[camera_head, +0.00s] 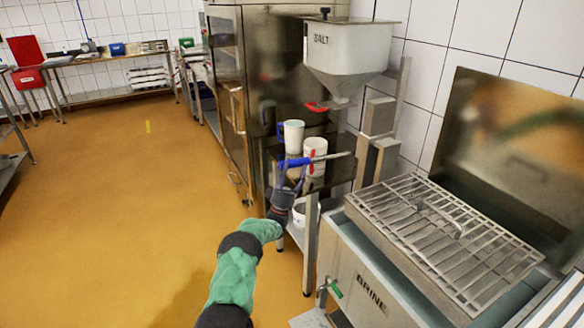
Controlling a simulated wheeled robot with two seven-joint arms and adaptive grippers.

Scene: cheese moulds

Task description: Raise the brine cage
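The brine cage (440,232) is a flat metal grid with a small handle on top. It sits at the top of the open steel tank marked "BRINE" (345,262) at the lower right. A lever with a blue handle (296,162) sticks out to the left on a metal rod, toward the post (378,150) behind the tank. My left gripper (291,176) is just below the blue handle, with its fingers spread apart. I cannot tell whether they touch the handle. My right gripper is out of view.
A salt hopper (348,48) with a red handle hangs above. White jugs (315,152) stand on a shelf behind the lever. The tank's raised lid (515,150) stands at the right. A steel cabinet (285,80) is behind. The yellow floor at left is clear.

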